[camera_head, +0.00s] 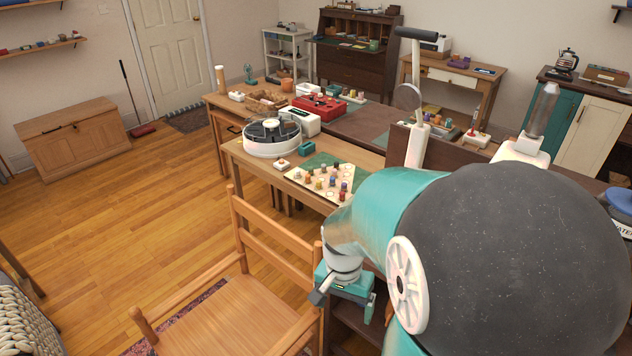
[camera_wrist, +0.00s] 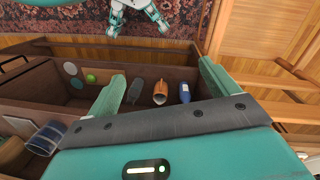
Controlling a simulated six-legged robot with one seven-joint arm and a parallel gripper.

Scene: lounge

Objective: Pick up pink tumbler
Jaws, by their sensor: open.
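My gripper (camera_wrist: 162,70) is open and empty in the wrist view, its two teal fingers spread wide. In the head view my gripper (camera_head: 344,297) hangs beside the wooden chair, low in front of the desk. The cup in the shelf is not visible in the head view.
In the wrist view a dark bottle (camera_wrist: 135,90) and a blue bottle (camera_wrist: 184,92) flank the cup; a green ball (camera_wrist: 91,78) and a blue tumbler (camera_wrist: 47,138) are left. The wooden chair (camera_head: 245,310) stands close to my gripper. Open floor (camera_head: 130,220) lies left.

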